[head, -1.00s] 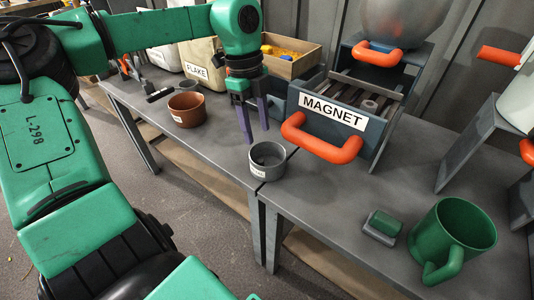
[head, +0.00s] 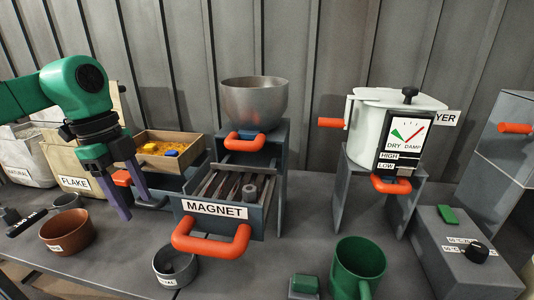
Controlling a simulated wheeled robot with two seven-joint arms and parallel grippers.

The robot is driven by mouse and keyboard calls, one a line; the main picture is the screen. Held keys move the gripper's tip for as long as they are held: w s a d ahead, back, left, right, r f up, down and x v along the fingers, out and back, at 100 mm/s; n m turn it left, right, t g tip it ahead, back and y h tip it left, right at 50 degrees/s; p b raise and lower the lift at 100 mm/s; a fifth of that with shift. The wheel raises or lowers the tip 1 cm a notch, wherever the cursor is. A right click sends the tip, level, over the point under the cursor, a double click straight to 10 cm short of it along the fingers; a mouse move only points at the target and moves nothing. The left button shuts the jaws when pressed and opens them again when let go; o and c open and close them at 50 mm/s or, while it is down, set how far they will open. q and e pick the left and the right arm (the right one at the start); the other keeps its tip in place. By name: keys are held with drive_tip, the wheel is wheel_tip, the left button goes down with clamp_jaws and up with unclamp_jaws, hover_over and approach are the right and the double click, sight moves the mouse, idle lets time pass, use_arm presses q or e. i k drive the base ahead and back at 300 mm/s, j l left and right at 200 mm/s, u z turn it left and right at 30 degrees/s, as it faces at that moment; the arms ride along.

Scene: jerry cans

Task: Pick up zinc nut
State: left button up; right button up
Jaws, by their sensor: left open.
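A small grey ring-shaped piece (head: 250,193), which may be the zinc nut, stands on the dark slats of the open MAGNET drawer (head: 255,222). I cannot read any mark on it. My left gripper (head: 135,209) has two purple fingers, spread apart and pointing down with nothing between them. It shows left of the MAGNET drawer, apart from the grey piece. A small grey cup (head: 160,275) with a partly hidden label stands in front of the drawer; something dark lies inside it. My right gripper is not in view.
The drawer's orange handle (head: 212,243) sticks out in front. A metal bowl (head: 254,101) sits above. A brown pot (head: 67,232), a FLAKE bag (head: 72,165) and a wooden box (head: 190,149) are at left. A green mug (head: 352,272) and a white dryer pot (head: 385,120) are at right.

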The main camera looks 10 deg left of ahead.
sight(249, 191)
drive_tip(key=k, duration=1)
